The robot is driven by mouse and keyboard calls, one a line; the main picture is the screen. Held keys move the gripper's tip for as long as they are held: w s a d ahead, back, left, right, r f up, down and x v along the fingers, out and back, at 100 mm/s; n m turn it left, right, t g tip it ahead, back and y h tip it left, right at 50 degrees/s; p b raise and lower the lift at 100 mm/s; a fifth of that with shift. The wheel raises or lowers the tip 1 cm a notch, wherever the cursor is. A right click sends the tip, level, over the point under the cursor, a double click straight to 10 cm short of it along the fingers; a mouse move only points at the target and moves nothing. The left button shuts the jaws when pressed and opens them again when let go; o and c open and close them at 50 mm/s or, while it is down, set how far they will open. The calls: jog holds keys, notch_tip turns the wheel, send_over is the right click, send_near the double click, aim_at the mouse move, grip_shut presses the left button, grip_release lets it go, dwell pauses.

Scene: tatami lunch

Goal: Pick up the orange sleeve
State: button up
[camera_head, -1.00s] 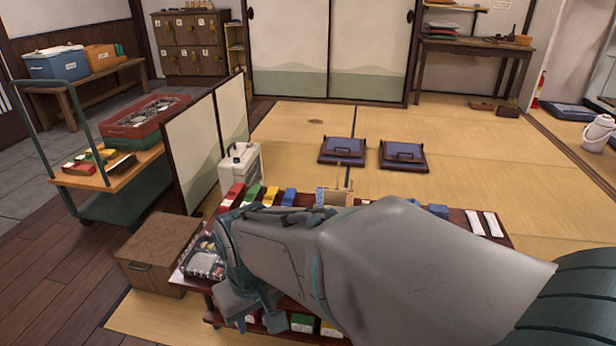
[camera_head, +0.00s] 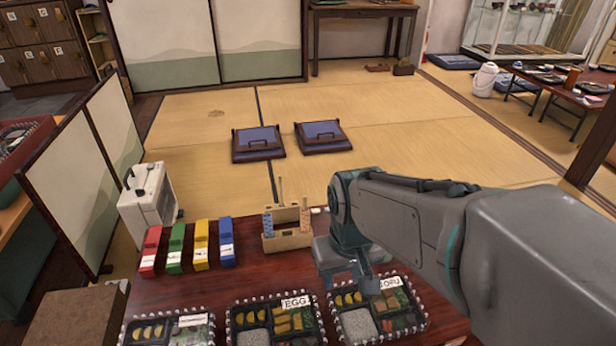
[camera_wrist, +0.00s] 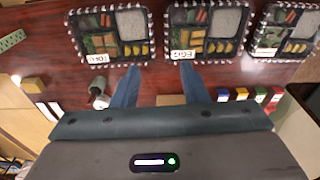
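A small wooden caddy (camera_head: 287,241) stands on the dark red table, with thin upright sticks. A blue-patterned sleeve (camera_head: 268,225) shows at its left, and an orange-toned piece (camera_head: 305,217) at its right looks like the orange sleeve, though it is too small to be sure. My gripper (camera_head: 350,284) points down over the table, right of the caddy and close to the bento boxes. In the wrist view its two fingers (camera_wrist: 159,88) are spread apart with nothing held between them. A bit of tan wood (camera_wrist: 170,99) shows behind them; the orange sleeve cannot be made out there.
Bento boxes line the table's near side, including the EGG box (camera_head: 276,318) and the TOFU box (camera_head: 377,308). Red (camera_head: 150,251), green (camera_head: 175,249), yellow (camera_head: 201,246) and blue (camera_head: 226,242) containers stand left of the caddy. A green cup (camera_wrist: 99,91) shows in the wrist view.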

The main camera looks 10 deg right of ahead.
jog(key=w+r+n+p, duration=0.1)
jog(key=w+r+n, duration=0.25)
jog(key=w, duration=0.55)
jog(key=n+g+p, duration=0.1)
jog(key=n+p, duration=0.2)
jog(key=n, duration=1.1)
send_over(305, 208)
jog(key=a, duration=0.1)
notch_tip(305, 208, down, 7)
jog(key=shift+w+d+f+b, duration=0.15)
jog(key=shift+f+b, duration=0.85)
jog(key=shift+f, duration=1.4)
jog(key=shift+s+d+f+b, duration=0.15)
jog(key=shift+f+b, duration=0.85)
jog(key=shift+f, duration=1.4)
jog(key=shift+w+d+f+b, duration=0.15)
jog(key=shift+f+b, duration=0.85)
jog(key=shift+f, duration=1.4)
jog(key=shift+r, duration=0.1)
grip_shut()
